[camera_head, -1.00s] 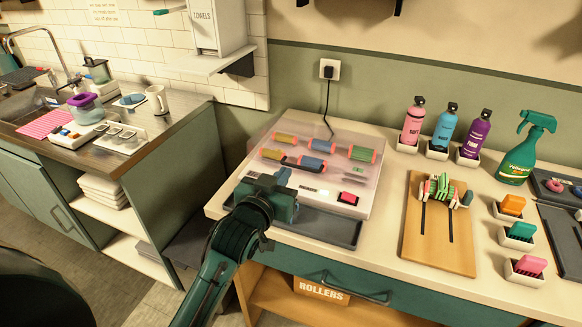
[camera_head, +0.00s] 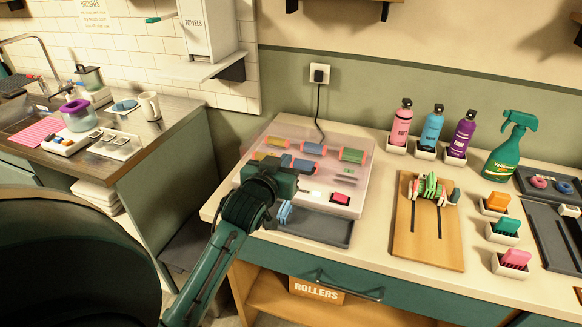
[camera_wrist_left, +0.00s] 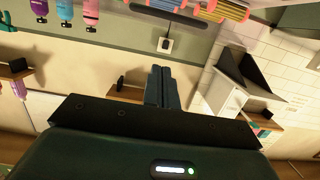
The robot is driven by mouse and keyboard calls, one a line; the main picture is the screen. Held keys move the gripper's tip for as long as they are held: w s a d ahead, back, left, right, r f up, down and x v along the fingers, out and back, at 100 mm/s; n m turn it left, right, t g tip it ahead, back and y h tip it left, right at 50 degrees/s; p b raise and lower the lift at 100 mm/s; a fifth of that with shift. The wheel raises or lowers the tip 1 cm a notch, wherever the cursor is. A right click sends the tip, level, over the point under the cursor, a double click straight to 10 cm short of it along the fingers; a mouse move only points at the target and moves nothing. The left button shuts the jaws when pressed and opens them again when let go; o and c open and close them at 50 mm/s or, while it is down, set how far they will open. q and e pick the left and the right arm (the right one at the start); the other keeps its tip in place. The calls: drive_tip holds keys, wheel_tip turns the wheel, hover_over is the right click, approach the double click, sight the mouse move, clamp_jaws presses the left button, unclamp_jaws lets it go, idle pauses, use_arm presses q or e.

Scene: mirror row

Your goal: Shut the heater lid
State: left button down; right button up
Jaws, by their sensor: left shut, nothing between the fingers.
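The heater (camera_head: 326,179) is a pale box on the counter, with several coloured rollers in rows and a red switch at its front right. Its see-through lid (camera_head: 340,138) shows faintly as a pinkish panel around and behind the rollers; I cannot tell its exact angle. My left gripper (camera_head: 292,174) is shut and empty over the heater's front left part, hiding that corner. In the left wrist view the shut fingers (camera_wrist_left: 160,86) point towards the wall, with rollers (camera_wrist_left: 222,9) at the top edge. I cannot tell whether the gripper touches the lid. My right gripper is not in view.
A dark tray (camera_head: 320,228) with a small blue thing lies before the heater. A wooden board (camera_head: 428,244), bottles (camera_head: 432,130) and a spray bottle (camera_head: 504,152) stand to the right. A cord runs to the wall socket (camera_head: 319,74). A dark rounded shape (camera_head: 75,260) fills the lower left.

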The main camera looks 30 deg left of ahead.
use_arm(q)
drive_tip(key=w+f, duration=0.3)
drive_tip(key=shift+w+a+f, duration=0.15)
drive_tip(key=shift+a+f, duration=0.1)
drive_tip(key=shift+a, duration=0.15)
drive_tip(key=shift+f, duration=0.55)
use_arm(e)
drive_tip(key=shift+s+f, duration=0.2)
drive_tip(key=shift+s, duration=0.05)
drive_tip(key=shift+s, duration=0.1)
use_arm(q)
drive_tip(key=shift+f, duration=0.2)
drive_tip(key=f, duration=0.1)
drive_tip(key=f+b, duration=0.1)
drive_tip(key=shift+s+d+f, duration=0.1)
drive_tip(key=shift+s+f, duration=0.3)
drive_tip(key=shift+f, duration=0.15)
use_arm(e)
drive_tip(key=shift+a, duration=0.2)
